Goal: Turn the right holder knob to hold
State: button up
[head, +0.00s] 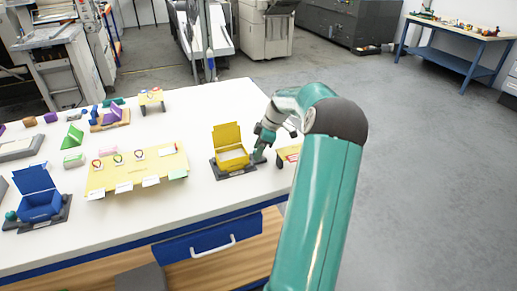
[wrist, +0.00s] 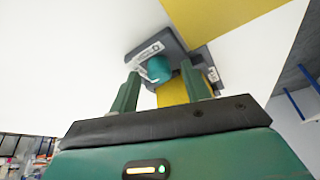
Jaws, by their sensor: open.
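The right holder is a yellow box (head: 231,157) with its lid raised, on a dark grey base near the table's right edge. In the wrist view its round teal knob (wrist: 159,68) stands on the dark base (wrist: 146,50), beside a white printed label. The label is too small to read. My gripper (wrist: 160,76) is open, with one finger on either side of the knob in the picture; I cannot tell whether they touch it. In the head view my gripper (head: 260,148) is at the base's right end and mostly hides the knob.
A blue box (head: 40,204) with a teal knob (head: 11,216) stands at the left. A yellow board (head: 130,172) with tags lies between the boxes. A small yellow stand (head: 286,153) is partly hidden behind my arm. Coloured blocks lie at the back left.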

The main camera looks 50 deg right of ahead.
jog(key=shift+c, duration=0.5)
jog(key=c, duration=0.9)
jog(key=shift+m, duration=0.3)
jog(key=m+h, duration=0.1)
jog(key=m, duration=0.1)
jog(key=m+h, duration=0.1)
jog(key=m, duration=0.2)
jog(key=shift+s+a+r+t, duration=0.1)
jog(key=shift+a+t, duration=0.05)
jog(key=shift+t, duration=0.25)
jog(key=m+h, duration=0.1)
jog(key=m, duration=0.3)
jog(key=shift+a+h, duration=0.15)
jog(key=shift+h, duration=0.25)
jog(key=shift+m+h, duration=0.4)
jog(key=shift+m, duration=0.8)
